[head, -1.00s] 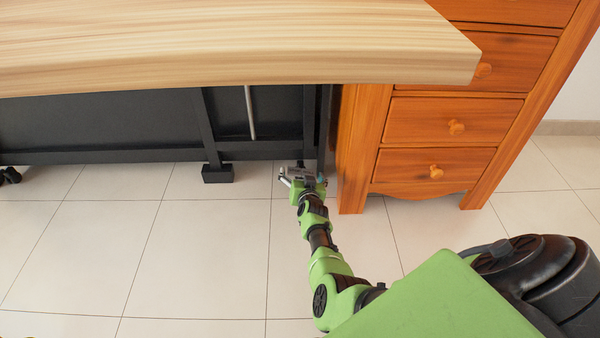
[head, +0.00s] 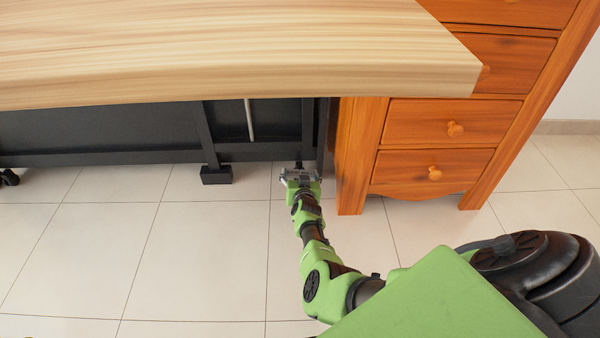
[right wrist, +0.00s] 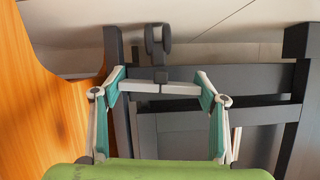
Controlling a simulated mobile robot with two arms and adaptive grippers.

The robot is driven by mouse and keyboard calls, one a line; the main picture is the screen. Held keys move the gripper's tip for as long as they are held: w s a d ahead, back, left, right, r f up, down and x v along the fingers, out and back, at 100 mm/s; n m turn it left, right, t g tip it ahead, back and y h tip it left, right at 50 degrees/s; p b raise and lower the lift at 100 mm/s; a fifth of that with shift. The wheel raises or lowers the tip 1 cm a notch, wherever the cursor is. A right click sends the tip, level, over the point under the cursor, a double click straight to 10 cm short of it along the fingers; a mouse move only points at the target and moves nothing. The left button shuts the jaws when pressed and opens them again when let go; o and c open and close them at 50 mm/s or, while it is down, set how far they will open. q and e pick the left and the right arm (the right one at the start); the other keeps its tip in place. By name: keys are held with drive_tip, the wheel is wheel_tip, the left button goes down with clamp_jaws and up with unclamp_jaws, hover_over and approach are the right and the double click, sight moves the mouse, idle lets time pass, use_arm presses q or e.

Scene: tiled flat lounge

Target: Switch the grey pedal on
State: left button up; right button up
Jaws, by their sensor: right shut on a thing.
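The grey pedal (right wrist: 160,75) is a small dark block at the foot of the black desk frame, just below a twin caster wheel (right wrist: 158,40) in the right wrist view. In the head view the caster is a small dark shape, mostly hidden behind my gripper. My right gripper (head: 299,172) is low near the floor, under the desk edge. In the right wrist view its fingertips (right wrist: 160,88) come together at the pedal and are shut on it. How much of the pedal lies between them is hidden. My left gripper is not in view.
The wooden desk top (head: 230,50) overhangs above my right gripper. An orange drawer cabinet (head: 360,150) stands close on its right. The black desk frame (head: 100,125) runs to the left, with a foot (head: 216,175). The tiled floor (head: 190,255) in front is clear.

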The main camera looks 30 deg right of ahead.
drive_tip(key=shift+w+n+h, duration=0.1)
drive_tip(key=shift+n+h, duration=0.2)
drive_tip(key=shift+n, duration=0.2)
drive_tip(key=shift+a+n+g+h+b, duration=0.1)
drive_tip(key=shift+n+g+h+b, duration=0.3)
drive_tip(key=shift+n, duration=0.5)
drive_tip(key=o, duration=1.1)
